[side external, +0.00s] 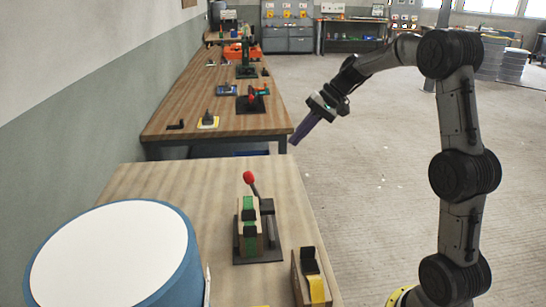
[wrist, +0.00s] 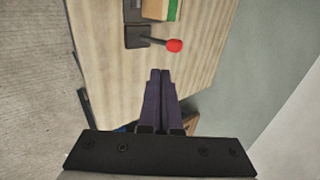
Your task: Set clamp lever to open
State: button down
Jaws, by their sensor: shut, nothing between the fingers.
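The clamp lever (side external: 251,183) has a red ball knob on a dark arm and leans up from a dark base plate with a green and tan block (side external: 249,222) on the near bench. In the wrist view the clamp's red knob (wrist: 174,45) shows at the top, on an arm from the clamp's dark base. My gripper (side external: 293,143) has long purple fingers, pressed together and empty. It is in the air near the far edge of the near bench, apart from the lever. In the wrist view the closed fingertips (wrist: 160,72) lie below the knob.
A large blue drum with a white top (side external: 115,255) stands at the near left. A tan and yellow block (side external: 311,280) sits at the bench's right edge. A second bench (side external: 220,122) behind holds several fixtures. The near bench (side external: 160,185) is bare behind the drum.

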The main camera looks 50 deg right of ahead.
aim_at(249, 171)
jog(key=w+a+r+x, duration=0.1)
jog(key=x, duration=1.2)
jog(key=shift+w+a+r, duration=0.2)
jog(key=shift+a, duration=0.05)
jog(key=shift+w+a, duration=0.9)
jog(key=shift+w, duration=0.05)
